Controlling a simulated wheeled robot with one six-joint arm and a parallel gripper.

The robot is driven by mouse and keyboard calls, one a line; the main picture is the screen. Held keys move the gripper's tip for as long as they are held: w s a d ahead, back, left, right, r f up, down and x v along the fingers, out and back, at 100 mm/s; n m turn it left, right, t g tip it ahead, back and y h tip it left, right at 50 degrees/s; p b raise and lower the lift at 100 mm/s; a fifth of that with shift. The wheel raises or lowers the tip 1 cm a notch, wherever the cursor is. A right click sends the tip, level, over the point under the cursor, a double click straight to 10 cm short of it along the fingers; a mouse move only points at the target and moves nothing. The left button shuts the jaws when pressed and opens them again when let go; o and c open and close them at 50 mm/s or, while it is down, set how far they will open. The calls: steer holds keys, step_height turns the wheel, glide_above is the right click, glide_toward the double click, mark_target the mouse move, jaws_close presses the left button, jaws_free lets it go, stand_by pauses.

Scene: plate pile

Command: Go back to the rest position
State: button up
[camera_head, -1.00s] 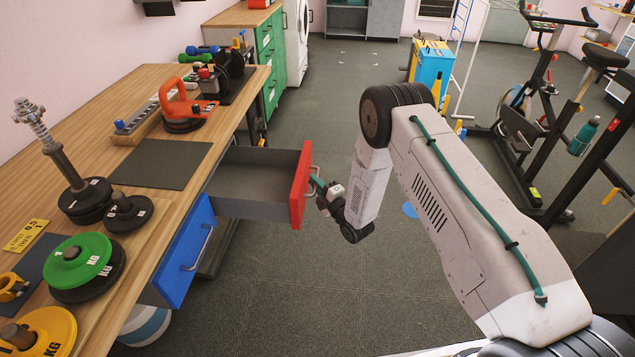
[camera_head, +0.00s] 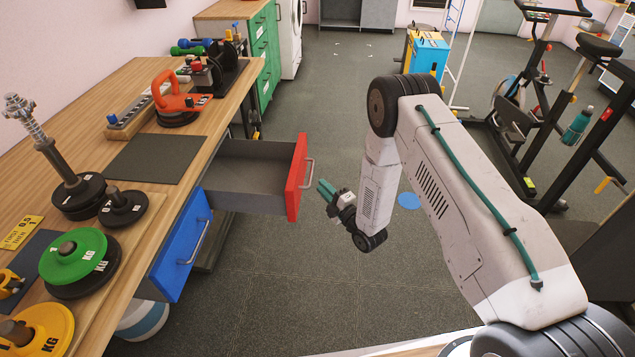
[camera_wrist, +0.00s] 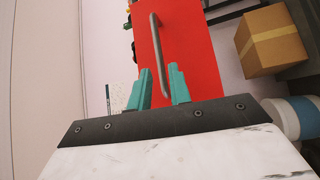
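My gripper (camera_head: 326,190) is in front of the open drawer with the red front (camera_head: 297,177), a little to the right of its handle (camera_head: 309,172) and apart from it. In the wrist view the teal fingers (camera_wrist: 159,88) stand apart with nothing between them. The red front (camera_wrist: 190,55) and its metal handle (camera_wrist: 158,45) show beyond the fingertips. The drawer is pulled out of the workbench and its grey inside looks empty.
A blue drawer (camera_head: 182,247) juts out nearer on the bench. The wooden bench top (camera_head: 150,85) carries weight plates (camera_head: 80,257), a dark mat and an orange tool. An exercise bike (camera_head: 530,90) stands right. A cardboard box (camera_wrist: 270,40) shows in the wrist view.

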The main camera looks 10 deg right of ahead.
steer(key=shift+s+d, duration=0.15)
steer(key=shift+s, duration=0.15)
